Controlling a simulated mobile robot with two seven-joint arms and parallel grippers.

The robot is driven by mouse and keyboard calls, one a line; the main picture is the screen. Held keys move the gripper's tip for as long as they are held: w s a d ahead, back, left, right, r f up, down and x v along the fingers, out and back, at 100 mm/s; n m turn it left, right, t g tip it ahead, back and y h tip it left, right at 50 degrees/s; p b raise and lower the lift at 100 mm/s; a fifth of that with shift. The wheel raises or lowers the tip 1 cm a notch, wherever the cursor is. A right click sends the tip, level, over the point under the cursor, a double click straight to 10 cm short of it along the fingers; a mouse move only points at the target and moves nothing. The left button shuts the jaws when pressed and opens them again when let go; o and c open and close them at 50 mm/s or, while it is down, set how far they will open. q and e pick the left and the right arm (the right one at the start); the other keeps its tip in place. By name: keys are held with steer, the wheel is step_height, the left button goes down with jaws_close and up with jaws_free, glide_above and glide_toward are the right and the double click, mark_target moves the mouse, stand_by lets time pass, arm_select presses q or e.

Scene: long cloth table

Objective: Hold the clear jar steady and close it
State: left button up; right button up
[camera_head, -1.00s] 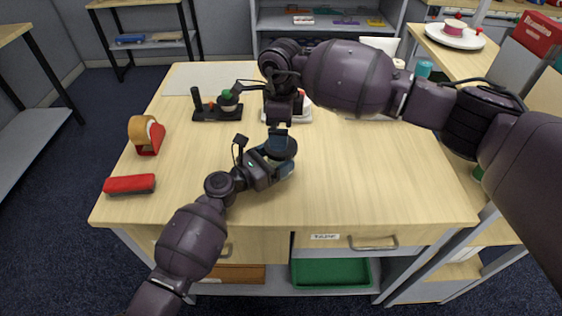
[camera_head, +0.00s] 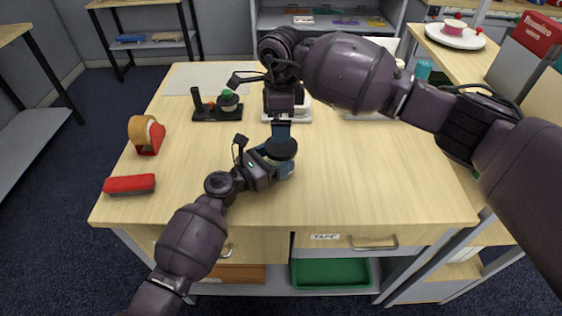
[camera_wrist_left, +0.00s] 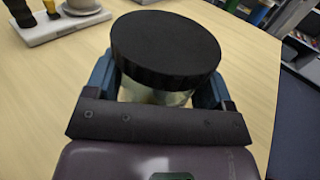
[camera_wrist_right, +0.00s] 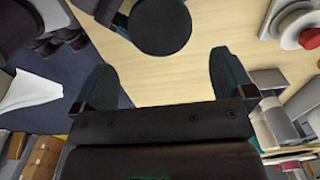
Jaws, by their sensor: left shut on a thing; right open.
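The clear jar (camera_wrist_left: 152,97) stands upright between the fingers of my left gripper (camera_wrist_left: 157,92), which is shut on its body. A black round lid (camera_wrist_left: 167,48) sits on the jar's mouth; whether it is tight cannot be told. In the head view, the lid (camera_head: 281,148) hides most of the jar, and my left gripper (camera_head: 277,163) comes in from the lower left. My right gripper (camera_head: 281,130) is just behind the lid in that view. In the right wrist view, its fingers (camera_wrist_right: 165,78) are open and empty, and the lid (camera_wrist_right: 160,25) lies beyond them, apart from them.
A black stand (camera_head: 205,115) with small items and a white-based item (camera_head: 300,114) are at the back. An orange-and-red tape dispenser (camera_head: 146,135) and a red block-shaped item (camera_head: 130,184) lie at the left. The table's front and right (camera_head: 380,180) are clear.

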mark_target(281, 145)
steer(key=shift+f, duration=3.7)
steer(key=shift+c, duration=0.3)
steer(key=c, duration=0.7)
steer(key=o, duration=0.8)
steer(key=shift+c, duration=0.2)
steer(key=shift+r, duration=0.15)
steer(key=shift+r, duration=2.1)
